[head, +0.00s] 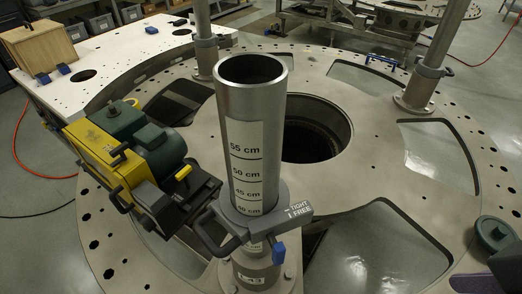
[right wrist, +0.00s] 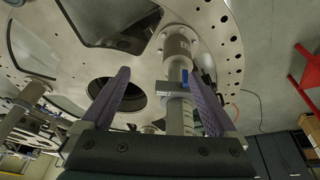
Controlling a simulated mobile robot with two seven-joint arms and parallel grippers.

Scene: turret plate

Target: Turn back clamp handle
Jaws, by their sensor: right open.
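In the head view a thick grey metal post (head: 252,95) with a white cm scale stands upright in front. Around its lower part sits a grey clamp (head: 262,213) marked TIGHT and FREE, with a dark handle loop at its left and a blue tab (head: 278,251). Two thinner posts behind carry clamps (head: 206,43) and (head: 430,70). In the right wrist view my right gripper (right wrist: 164,88) is open and empty. An upright-looking post (right wrist: 177,48) with a clamp (right wrist: 175,89) and blue tab shows beyond its fingers; I cannot tell which post it is. My left gripper is not in view.
The round plate (head: 370,215) has cutouts and a large central hole (head: 312,130). A wooden box (head: 40,46) stands on a white table at left.

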